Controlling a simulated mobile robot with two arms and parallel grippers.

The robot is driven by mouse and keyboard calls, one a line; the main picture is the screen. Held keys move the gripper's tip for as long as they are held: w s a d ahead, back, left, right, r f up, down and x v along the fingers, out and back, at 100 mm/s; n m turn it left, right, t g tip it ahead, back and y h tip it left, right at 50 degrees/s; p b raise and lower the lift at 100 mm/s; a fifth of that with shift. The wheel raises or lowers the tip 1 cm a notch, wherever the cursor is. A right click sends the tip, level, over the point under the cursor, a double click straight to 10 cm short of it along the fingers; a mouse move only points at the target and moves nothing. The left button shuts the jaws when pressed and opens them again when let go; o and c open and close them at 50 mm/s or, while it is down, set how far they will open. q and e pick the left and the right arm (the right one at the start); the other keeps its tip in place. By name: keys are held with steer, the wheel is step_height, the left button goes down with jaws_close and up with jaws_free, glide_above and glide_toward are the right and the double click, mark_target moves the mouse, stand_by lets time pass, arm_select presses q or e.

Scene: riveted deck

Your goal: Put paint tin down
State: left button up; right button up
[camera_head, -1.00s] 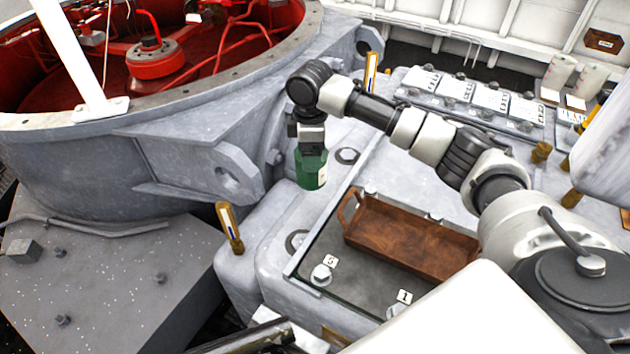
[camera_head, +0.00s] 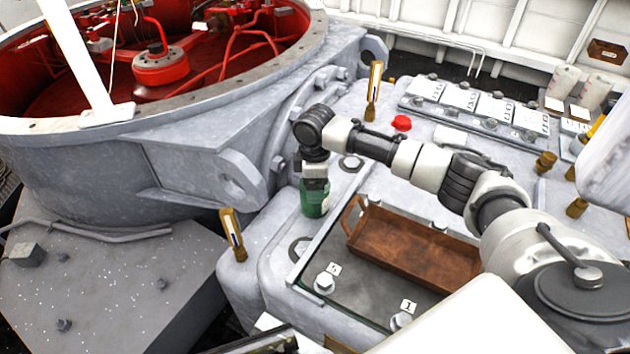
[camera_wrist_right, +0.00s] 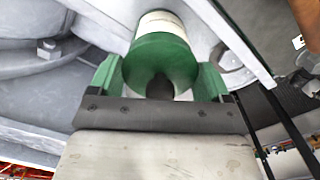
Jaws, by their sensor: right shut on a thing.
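The green paint tin (camera_head: 313,203) hangs below my right gripper (camera_head: 315,183), upright, over the light grey housing left of the brown wooden tray. I cannot tell whether its base touches the surface. In the right wrist view the tin (camera_wrist_right: 162,62), green with a pale band, sits between the green fingers of the gripper (camera_wrist_right: 158,80), which is shut on it. My left gripper does not show.
The wooden tray (camera_head: 415,248) lies on a dark panel (camera_head: 350,290) with bolts. A brass-coloured post (camera_head: 232,235) stands left of the tin, another (camera_head: 374,92) behind it. A red cap (camera_head: 402,123) is behind my arm. The big round red-lined opening (camera_head: 200,50) is at upper left.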

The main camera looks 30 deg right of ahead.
steer(key=o, duration=1.7)
step_height(320, 180, up, 8)
steer(key=shift+f, duration=0.15)
steer(key=shift+s+f, duration=0.1)
